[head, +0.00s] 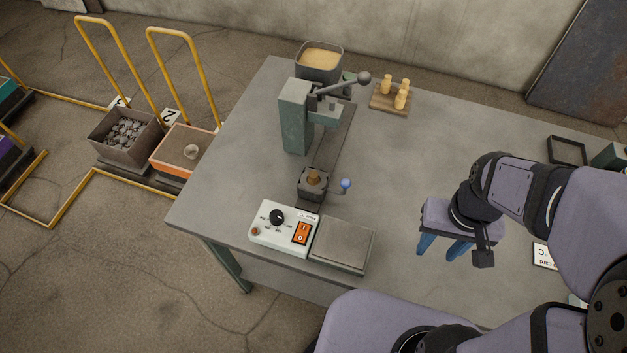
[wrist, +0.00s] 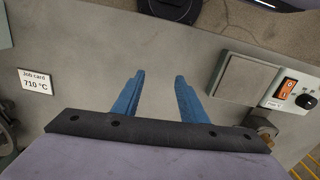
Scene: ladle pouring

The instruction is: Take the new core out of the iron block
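The dark iron block (head: 309,194) stands on the bench behind the control box. A tan core (head: 314,176) shows in its top, and a lever with a blue knob (head: 346,185) sticks out to its right. My gripper (head: 444,247) is over the right part of the bench, well to the right of the block. Its two blue fingers are apart with nothing between them, as the wrist view (wrist: 157,84) also shows. In the wrist view a dark and tan piece at the lower right, partly hidden by the gripper body, seems to be the block.
A green press (head: 295,115) with a lever stands behind the block. A sand bin (head: 320,65) and a wooden board (head: 380,102) with tan cores are at the back. A control box (head: 270,235) and grey plate (head: 342,246) lie in front. The middle bench is clear.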

